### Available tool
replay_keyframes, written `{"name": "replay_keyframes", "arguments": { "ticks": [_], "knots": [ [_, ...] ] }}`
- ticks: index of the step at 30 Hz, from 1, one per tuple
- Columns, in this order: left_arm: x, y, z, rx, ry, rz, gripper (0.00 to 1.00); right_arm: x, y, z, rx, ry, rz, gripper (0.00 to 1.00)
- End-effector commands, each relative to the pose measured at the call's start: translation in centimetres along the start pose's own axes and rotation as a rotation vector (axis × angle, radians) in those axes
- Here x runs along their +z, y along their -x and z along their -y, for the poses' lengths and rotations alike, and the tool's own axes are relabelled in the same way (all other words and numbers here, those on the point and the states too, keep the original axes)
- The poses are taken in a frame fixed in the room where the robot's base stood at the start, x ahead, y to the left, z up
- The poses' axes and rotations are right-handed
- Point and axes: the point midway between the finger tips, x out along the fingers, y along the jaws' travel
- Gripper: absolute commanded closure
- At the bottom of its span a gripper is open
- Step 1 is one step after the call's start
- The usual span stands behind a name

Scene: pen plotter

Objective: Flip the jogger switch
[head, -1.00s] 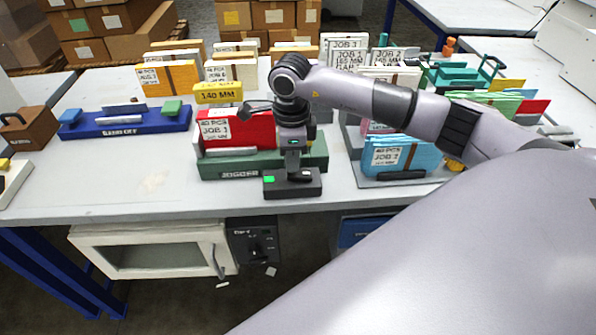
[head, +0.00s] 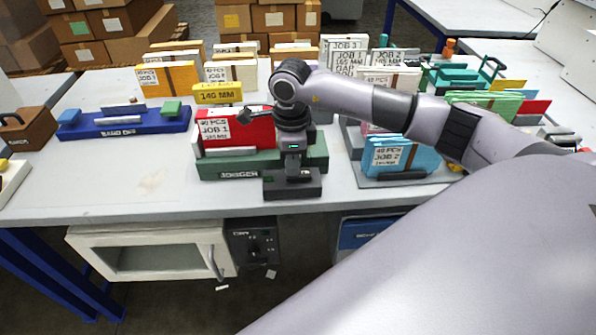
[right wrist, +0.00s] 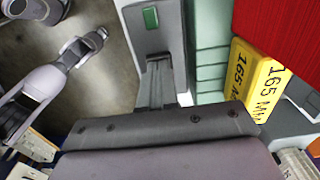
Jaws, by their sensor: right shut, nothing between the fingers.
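The jogger (head: 215,172) is a dark green base labelled JOGGER on the table, holding a red JOB 1 pack (head: 252,128). A dark switch box (head: 292,191) stands at its front right corner. A dark green patch (right wrist: 151,17) shows on the box's top in the right wrist view. My right gripper (head: 292,176) points down over the box, its fingertips at or just above its top; contact cannot be told. Its fingers (right wrist: 156,85) are shut and empty. The gripper hides part of the box top, and I cannot make out the switch lever.
A blue tray (head: 120,125) stands to the left, with clear table before it. A rack with a blue JOB 2 pack (head: 400,157) stands close on the right. The table's front edge is just before the switch box.

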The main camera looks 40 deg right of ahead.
Motion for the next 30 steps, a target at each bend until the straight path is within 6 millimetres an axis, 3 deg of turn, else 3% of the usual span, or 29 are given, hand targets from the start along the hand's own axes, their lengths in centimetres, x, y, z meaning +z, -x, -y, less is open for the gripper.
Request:
{"name": "replay_keyframes", "arguments": {
  "ticks": [5, 30],
  "knots": [
    [-0.3, 0.2, 0.0, 0.000, 0.000, 0.000, 1.00, -0.1, 0.2, -0.1, 0.004, -0.001, -0.005, 1.00],
    [-3.8, 2.8, 0.0, 0.000, 0.000, 0.000, 1.00, 0.0, 6.8, -0.1, 0.002, 0.000, -0.002, 1.00]
  ]
}}
